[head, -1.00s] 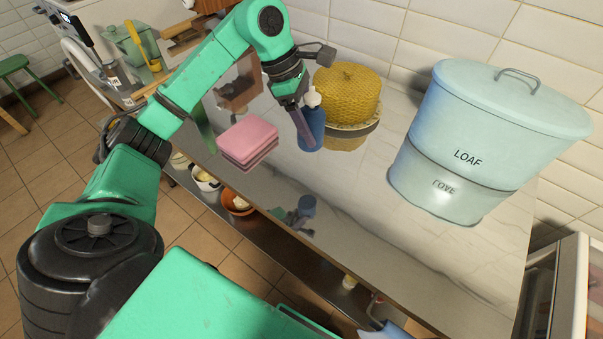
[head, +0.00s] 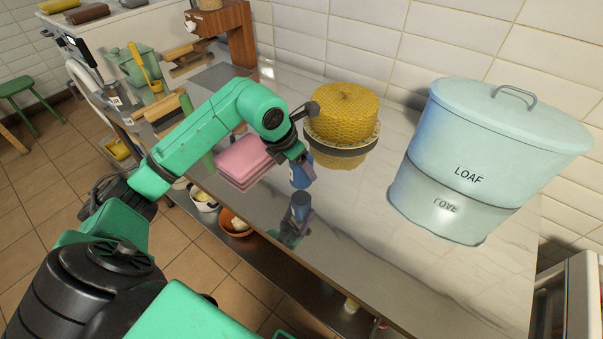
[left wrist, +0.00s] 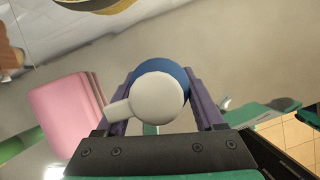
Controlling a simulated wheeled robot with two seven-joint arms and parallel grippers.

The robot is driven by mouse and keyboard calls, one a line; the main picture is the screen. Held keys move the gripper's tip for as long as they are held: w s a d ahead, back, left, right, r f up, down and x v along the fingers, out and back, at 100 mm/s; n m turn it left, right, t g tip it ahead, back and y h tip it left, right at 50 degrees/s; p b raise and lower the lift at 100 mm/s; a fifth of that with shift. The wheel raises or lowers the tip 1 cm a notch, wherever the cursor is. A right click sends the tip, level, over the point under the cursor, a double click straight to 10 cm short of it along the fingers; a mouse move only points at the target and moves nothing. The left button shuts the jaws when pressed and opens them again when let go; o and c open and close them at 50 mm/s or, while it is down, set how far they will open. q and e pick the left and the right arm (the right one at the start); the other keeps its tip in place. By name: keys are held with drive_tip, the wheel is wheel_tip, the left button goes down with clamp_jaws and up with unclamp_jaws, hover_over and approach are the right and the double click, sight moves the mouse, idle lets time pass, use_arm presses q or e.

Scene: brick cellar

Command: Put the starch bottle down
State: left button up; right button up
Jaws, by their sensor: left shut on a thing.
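The starch bottle (head: 301,175) is blue and upright, just above the shiny counter (head: 400,270), with its reflection close beneath it. Whether its base touches the counter I cannot tell for sure. My left gripper (head: 304,158) is shut on the bottle and hides its upper part in the head view. In the left wrist view the bottle's white cap with a side nozzle (left wrist: 158,100) and its blue body (left wrist: 177,72) sit between the two fingers (left wrist: 163,108). My right gripper is not in view.
A pink folded stack (head: 243,160) lies left of the bottle. A large pale blue LOAF bin (head: 480,150) stands to the right. The counter between bottle and bin is clear; its front edge is near.

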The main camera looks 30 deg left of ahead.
sight(302, 175)
use_arm(q)
wheel_tip(302, 175, down, 3)
drive_tip(key=shift+f, duration=0.2)
drive_tip(key=o, duration=1.1)
drive_tip(key=shift+f, duration=0.15)
drive_tip(key=o, duration=0.4)
drive_tip(key=shift+r, duration=0.2)
drive_tip(key=shift+s+r, duration=0.1)
drive_tip(key=shift+r, duration=0.15)
drive_tip(key=b+v, duration=0.1)
drive_tip(key=v, duration=1)
drive_tip(key=shift+r, duration=0.2)
drive_tip(key=shift+s, duration=0.15)
